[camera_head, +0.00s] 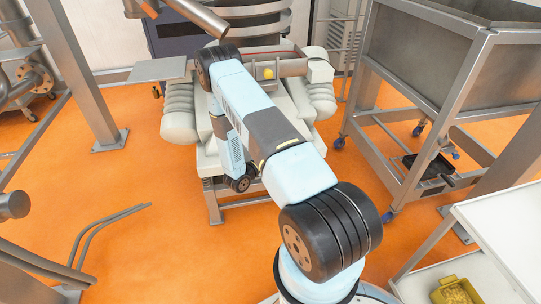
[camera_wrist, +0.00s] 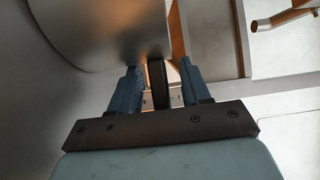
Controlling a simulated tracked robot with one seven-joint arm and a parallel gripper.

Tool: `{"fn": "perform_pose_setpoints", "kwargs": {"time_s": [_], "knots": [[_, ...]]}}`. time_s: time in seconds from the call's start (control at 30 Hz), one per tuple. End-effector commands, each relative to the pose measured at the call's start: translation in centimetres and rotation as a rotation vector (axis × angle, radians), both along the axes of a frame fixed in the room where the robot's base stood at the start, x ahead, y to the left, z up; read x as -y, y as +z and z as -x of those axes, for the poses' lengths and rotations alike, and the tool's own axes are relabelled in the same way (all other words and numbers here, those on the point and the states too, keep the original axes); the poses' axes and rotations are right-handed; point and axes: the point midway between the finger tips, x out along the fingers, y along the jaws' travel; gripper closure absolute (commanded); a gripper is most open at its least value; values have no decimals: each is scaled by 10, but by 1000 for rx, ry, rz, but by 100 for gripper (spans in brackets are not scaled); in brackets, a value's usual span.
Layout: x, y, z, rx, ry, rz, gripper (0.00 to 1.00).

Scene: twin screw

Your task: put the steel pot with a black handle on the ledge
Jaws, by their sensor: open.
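In the wrist view, a large smooth grey metal curve (camera_wrist: 95,28), which looks like the side of the steel pot, fills the upper left close to the camera. Its black handle (camera_wrist: 158,88) stands between the two blue fingers of my gripper (camera_wrist: 158,72). The jaws are open, with a gap visible on both sides of the handle. In the head view my arm reaches over the pale machine; my fingers and the pot cannot be made out there. A flat grey plate (camera_head: 158,69) juts out left of the machine; I cannot tell whether it is the ledge.
The pale machine (camera_head: 290,95) has bulging ribbed sides and a small yellow knob (camera_head: 268,73). A steel hopper on a wheeled frame (camera_head: 425,60) stands right. A white cart (camera_head: 500,235) holds a yellow box (camera_head: 455,291). Orange floor lies open left of my arm.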

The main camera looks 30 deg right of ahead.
Motion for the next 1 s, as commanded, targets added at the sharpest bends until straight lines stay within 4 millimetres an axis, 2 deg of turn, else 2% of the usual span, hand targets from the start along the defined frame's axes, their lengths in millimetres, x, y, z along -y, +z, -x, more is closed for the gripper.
{"fn": "perform_pose_setpoints", "kwargs": {"time_s": [0.1, 0.27, 0.7, 1.0], "knots": [[0, 2, 0, 1, 0, 0, 53], [-13, 1, 3, -1, 2, 0, 53], [-82, 2, 26, -1, 3, 0, 53], [-111, 2, 37, 0, 1, 0, 53]]}}
